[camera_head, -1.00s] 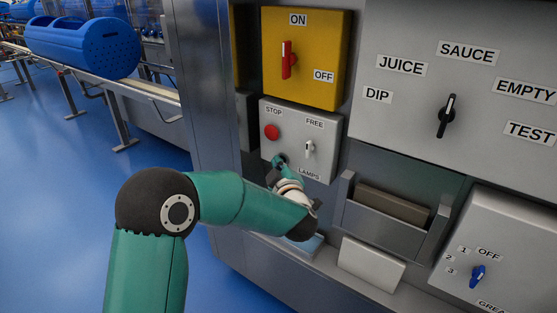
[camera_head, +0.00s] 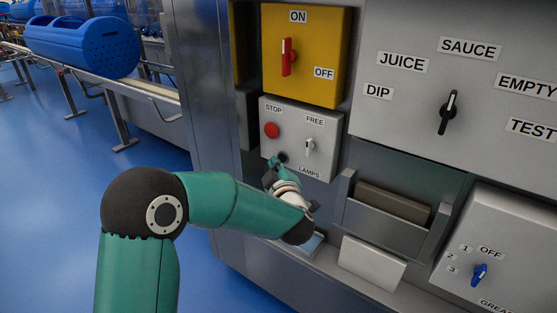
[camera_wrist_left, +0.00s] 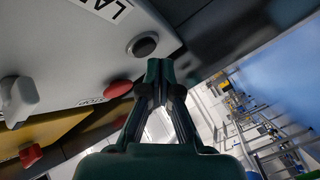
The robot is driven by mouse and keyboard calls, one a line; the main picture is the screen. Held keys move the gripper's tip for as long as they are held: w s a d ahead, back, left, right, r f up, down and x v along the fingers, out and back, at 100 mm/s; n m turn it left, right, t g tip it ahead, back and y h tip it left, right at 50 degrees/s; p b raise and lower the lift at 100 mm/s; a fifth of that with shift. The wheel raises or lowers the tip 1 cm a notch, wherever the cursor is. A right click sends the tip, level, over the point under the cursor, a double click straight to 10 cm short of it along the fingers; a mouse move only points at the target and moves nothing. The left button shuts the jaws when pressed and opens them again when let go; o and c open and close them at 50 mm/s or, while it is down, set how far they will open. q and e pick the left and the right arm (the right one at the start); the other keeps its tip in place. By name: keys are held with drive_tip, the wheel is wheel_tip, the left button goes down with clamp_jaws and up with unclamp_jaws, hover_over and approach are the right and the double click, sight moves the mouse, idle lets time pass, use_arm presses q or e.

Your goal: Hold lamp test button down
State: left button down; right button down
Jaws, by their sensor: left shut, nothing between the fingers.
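The dark round lamp button (camera_head: 283,157) sits low on the grey panel box (camera_head: 325,135), left of the LAMPS label (camera_head: 309,172). In the left wrist view the button (camera_wrist_left: 143,45) is black in a grey ring, and nothing covers it. My left gripper (camera_head: 272,161) is shut and empty, just left of the button in the head view. In the left wrist view its closed fingertips (camera_wrist_left: 160,68) are beside the button, seemingly apart from it. My right gripper is in neither view.
On the same box are a red STOP button (camera_head: 272,130) and a FREE switch (camera_head: 309,146). The yellow ON/OFF box (camera_head: 325,50) is above. A metal holder (camera_head: 390,220) stands right of my left gripper.

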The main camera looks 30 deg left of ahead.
use_arm(q)
drive_tip(key=shift+s, duration=0.2)
drive_tip(key=shift+s+a+b, duration=0.2)
drive_tip(key=shift+s+b, duration=0.7)
drive_tip(key=shift+s, duration=1.55)
